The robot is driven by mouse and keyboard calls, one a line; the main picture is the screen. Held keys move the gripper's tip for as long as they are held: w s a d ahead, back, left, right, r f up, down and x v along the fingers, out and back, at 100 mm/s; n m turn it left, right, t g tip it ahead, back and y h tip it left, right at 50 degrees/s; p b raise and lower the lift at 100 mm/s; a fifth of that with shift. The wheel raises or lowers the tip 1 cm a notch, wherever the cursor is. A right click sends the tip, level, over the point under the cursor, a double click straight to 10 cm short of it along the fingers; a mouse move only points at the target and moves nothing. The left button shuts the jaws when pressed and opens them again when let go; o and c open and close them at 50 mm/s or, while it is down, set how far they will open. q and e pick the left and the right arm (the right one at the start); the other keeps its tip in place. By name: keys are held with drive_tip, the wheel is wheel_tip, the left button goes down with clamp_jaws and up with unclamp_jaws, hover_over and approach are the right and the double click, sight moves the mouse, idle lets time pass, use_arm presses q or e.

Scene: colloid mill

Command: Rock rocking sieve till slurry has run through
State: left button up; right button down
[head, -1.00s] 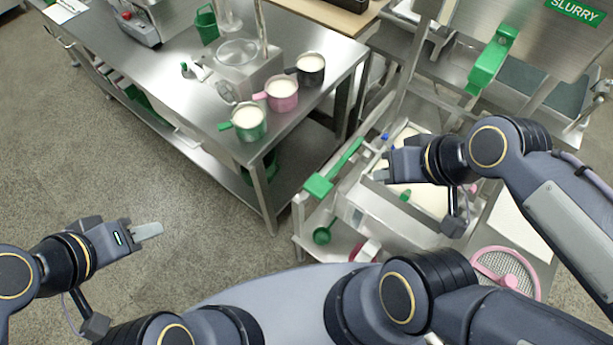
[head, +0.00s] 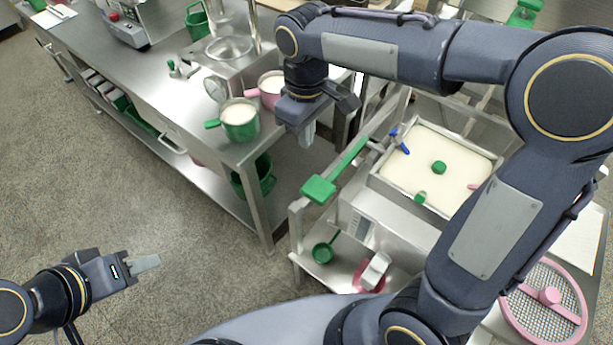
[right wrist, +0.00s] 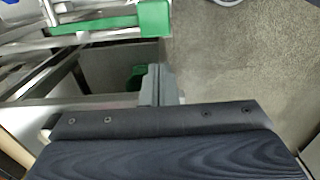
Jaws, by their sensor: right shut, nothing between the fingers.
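The rocking sieve (head: 384,192) is a square steel tray on a frame, holding a layer of cream-white slurry (head: 455,172) with a green knob in it. A lever with a green grip (head: 319,189) reaches out from its left side; the grip also shows in the right wrist view (right wrist: 153,18). My right gripper (head: 308,136) is shut and empty, pointing down, above and apart from the green grip. Its fingers also show in the right wrist view (right wrist: 158,84). My left gripper (head: 146,263) is empty over the floor at lower left; its finger gap cannot be made out.
A steel bench (head: 190,85) at the left carries a green pot (head: 239,121) and a pink pot (head: 270,88) of white liquid near its corner. A green scoop (head: 323,252) lies on the shelf below the sieve. A round pink-rimmed mesh (head: 544,315) is at lower right.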

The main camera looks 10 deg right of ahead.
sight(307, 184)
wheel_tip(307, 184, down, 14)
drive_tip(key=shift+f+b, duration=0.1)
drive_tip(key=shift+b, duration=0.45)
